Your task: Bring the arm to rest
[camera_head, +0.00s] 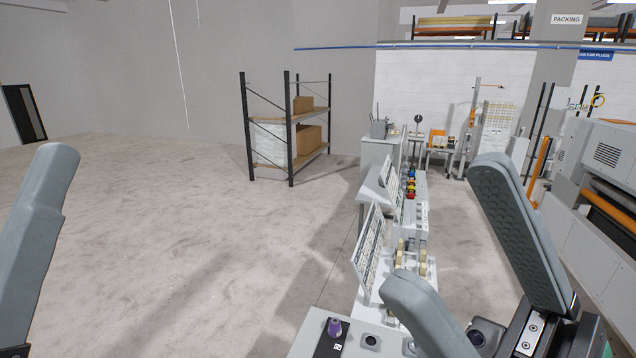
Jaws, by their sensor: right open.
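My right gripper (446,226) is at the lower right of the head view. Its two grey padded fingers stand wide apart, with nothing held between them. One finger slants up at the right and the shorter-looking one rises from the bottom edge. One grey finger of my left gripper (38,225) shows at the left edge of the view. The rest of that gripper is out of the picture, so its opening cannot be judged. Both grippers appear raised in the air, apart from any object.
Workbenches (318,330) with a purple spool (334,327) and a white sign board (370,250) run away from me near the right gripper. A large grey machine (607,155) stands at the right. A shelf rack with boxes (309,141) stands farther back. The floor (190,240) at the left is clear.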

